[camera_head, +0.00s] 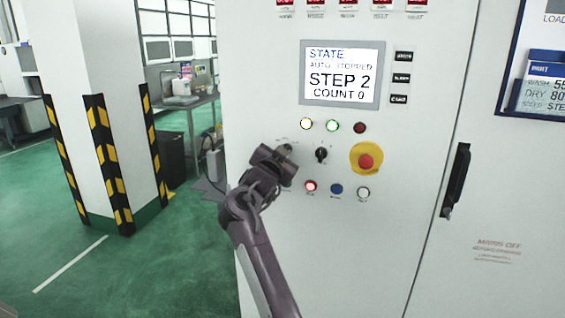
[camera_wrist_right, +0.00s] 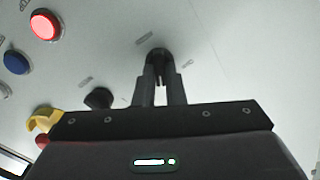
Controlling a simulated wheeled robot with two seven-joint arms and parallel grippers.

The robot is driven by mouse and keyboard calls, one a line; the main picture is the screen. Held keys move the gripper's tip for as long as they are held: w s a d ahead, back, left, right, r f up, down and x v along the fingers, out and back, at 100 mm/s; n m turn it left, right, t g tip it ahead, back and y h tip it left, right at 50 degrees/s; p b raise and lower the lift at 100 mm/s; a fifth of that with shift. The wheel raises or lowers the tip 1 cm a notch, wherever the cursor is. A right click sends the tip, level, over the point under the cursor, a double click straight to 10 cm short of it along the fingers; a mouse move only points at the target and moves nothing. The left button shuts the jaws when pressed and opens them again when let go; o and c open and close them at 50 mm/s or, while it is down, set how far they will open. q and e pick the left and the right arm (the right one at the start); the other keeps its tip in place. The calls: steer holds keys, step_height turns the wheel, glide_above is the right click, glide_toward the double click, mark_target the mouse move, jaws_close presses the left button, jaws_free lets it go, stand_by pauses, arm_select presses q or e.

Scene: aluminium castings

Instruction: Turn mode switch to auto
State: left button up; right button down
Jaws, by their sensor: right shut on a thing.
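The mode switch is a small dark rotary knob (camera_wrist_right: 157,55) on the pale cabinet front. In the right wrist view it sits between the two fingertips of my right gripper (camera_wrist_right: 158,72), which is shut on it. In the head view my right gripper (camera_head: 284,153) covers nearly all of this switch, at the left of the control row. The switch's labels are too small and partly hidden to read, so its setting is unclear. The display (camera_head: 339,75) shows STATE, a small line that looks like AUTO STOPPED, STEP 2 and COUNT 0. My left gripper is not in view.
Right of my gripper are a second black selector (camera_head: 321,154) and a red emergency stop on a yellow plate (camera_head: 366,148). Lamps (camera_head: 332,126) sit above. Red, blue (camera_head: 336,189) and white buttons sit below. A black door handle (camera_head: 456,180) stands further right.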

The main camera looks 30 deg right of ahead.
steer(key=shift+f+m+b, duration=0.1)
steer(key=shift+m+b, duration=0.95)
steer(key=shift+m, duration=0.45)
steer(key=c, duration=1.5)
jaws_free()
steer(key=b+v, duration=0.2)
steer(key=v, duration=0.6)
